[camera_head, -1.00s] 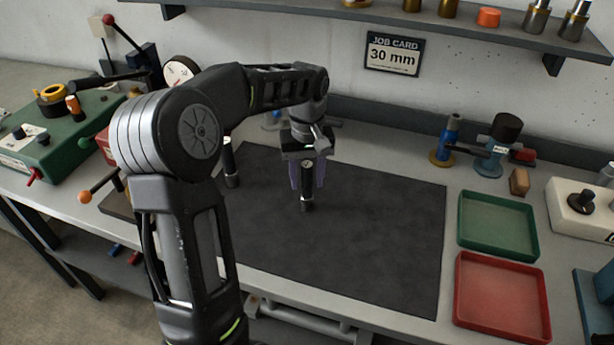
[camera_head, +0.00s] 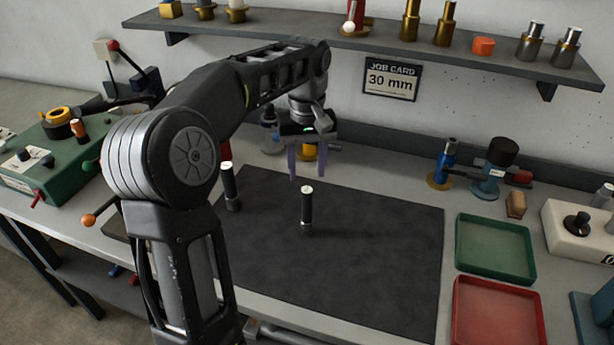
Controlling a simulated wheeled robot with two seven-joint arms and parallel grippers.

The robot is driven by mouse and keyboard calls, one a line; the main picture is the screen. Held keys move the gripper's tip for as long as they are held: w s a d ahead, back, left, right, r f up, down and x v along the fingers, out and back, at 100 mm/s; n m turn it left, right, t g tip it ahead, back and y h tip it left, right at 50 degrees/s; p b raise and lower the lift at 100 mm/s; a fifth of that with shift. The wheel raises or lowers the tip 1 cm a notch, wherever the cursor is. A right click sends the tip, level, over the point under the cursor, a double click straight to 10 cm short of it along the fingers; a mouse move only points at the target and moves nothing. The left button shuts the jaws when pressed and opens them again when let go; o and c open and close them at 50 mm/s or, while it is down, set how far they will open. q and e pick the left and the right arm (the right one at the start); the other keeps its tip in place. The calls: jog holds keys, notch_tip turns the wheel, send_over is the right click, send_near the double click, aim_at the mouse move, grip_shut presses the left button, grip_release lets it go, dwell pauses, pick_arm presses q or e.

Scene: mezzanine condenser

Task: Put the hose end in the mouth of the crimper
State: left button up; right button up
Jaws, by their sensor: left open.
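A short black hose piece (camera_head: 306,210) with a pale top stands upright on the dark mat (camera_head: 375,240). A similar black piece (camera_head: 230,190) with a pale top stands to its left, at the mat's edge. My left gripper (camera_head: 307,174) points down, open and empty, with its purple fingers just above or behind the top of the middle piece. A green machine (camera_head: 70,160) with a yellow ring (camera_head: 58,116) on top stands at the far left; it may be the crimper, but I cannot tell for sure. My left forearm hides part of the bench beside it. My right gripper is out of view.
A green tray (camera_head: 533,248) and a red tray (camera_head: 540,310) lie right of the mat. Blue-bodied tools (camera_head: 446,160) stand behind the green tray. A shelf (camera_head: 380,45) with metal fittings overhangs the back. The mat's right half is clear.

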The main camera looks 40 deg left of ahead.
aim_at(308, 191)
pick_arm(q)
jog(key=shift+r+p, duration=0.35)
jog(key=shift+r, duration=0.4)
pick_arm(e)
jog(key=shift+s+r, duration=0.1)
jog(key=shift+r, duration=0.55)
pick_arm(q)
jog(key=shift+o, duration=0.4)
jog(key=shift+f, duration=0.1)
jog(key=f+n+b, duration=0.1)
jog(key=f, duration=0.1)
jog(key=f+n+b, duration=0.1)
jog(key=f+b, duration=0.1)
jog(key=f+n+y+b, duration=0.1)
jog(key=f+b, duration=0.1)
jog(key=shift+s+d+f, duration=0.15)
jog(key=shift+s+d, duration=0.05)
jog(key=shift+d, duration=0.15)
jog(key=shift+f+n+t, duration=0.2)
jog(key=shift+n+t, duration=0.1)
jog(key=shift+r, duration=0.15)
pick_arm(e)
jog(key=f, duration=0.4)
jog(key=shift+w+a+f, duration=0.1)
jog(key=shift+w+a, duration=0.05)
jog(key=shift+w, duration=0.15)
pick_arm(q)
jog(key=shift+w+a+f, duration=0.1)
jog(key=shift+f, duration=1.2)
